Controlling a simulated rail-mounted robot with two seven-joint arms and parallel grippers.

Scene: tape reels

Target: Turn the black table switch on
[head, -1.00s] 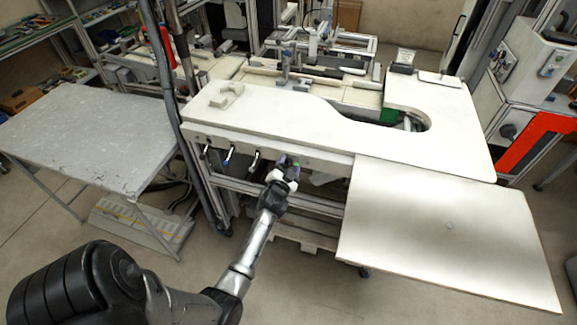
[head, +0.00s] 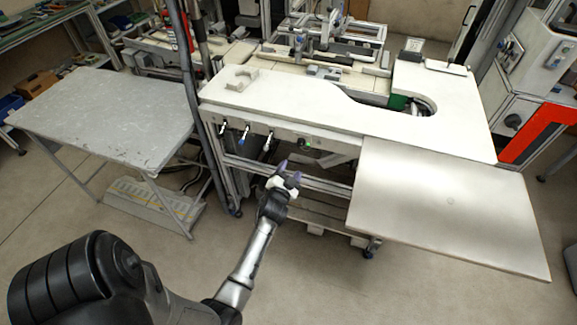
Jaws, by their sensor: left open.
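The black table switch (head: 304,143) is a small dark fitting on the front face of the white table (head: 290,110), under its top edge. A small green spot shows on its right side; the switch's exact position is too small to tell. My left gripper (head: 288,173) is open and empty, below and a little left of the switch, with a clear gap in the picture. My right gripper is not in view.
Several levers (head: 244,133) hang along the table front left of the switch. A lower white panel (head: 440,205) juts out at the right. A grey table (head: 105,115) stands at the left. A dark vertical pole (head: 190,80) rises between the tables.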

